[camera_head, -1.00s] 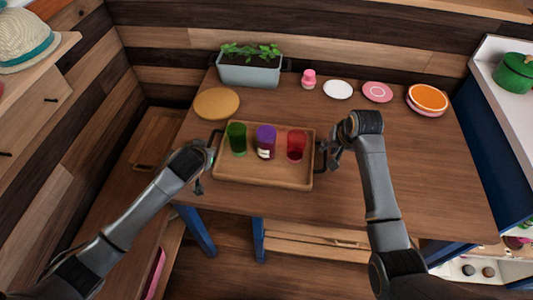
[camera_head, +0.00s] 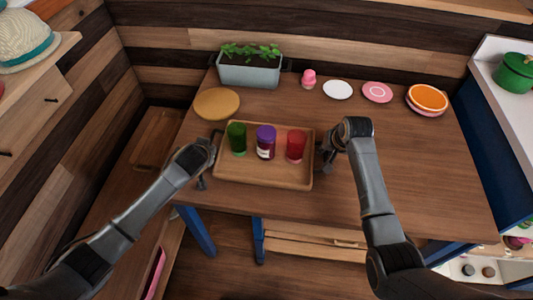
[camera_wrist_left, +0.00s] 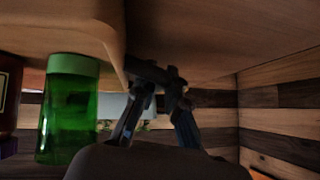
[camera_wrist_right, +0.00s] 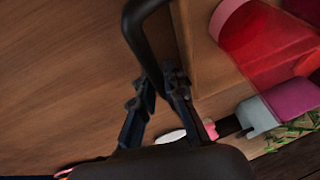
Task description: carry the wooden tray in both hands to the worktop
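The wooden tray (camera_head: 265,178) lies flat on the brown table, with a dark handle at each short end. It carries a green glass (camera_head: 237,139), a purple jar with a pale label (camera_head: 265,142) and a red glass (camera_head: 296,146), all upright. My left gripper (camera_head: 211,146) is at the tray's left handle; in the left wrist view its fingertips (camera_wrist_left: 165,85) meet around the dark handle. My right gripper (camera_head: 324,150) is at the right handle; in the right wrist view its fingertips (camera_wrist_right: 163,82) close around the dark handle (camera_wrist_right: 133,30). In the head view the fingers partly hide both handles.
A round wooden board (camera_head: 216,103) and a planter (camera_head: 249,74) stand behind the tray. A pink item (camera_head: 308,79), a white plate (camera_head: 338,90), a pink plate (camera_head: 377,92) and orange-topped plates (camera_head: 427,98) line the back. The table's right part is clear.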

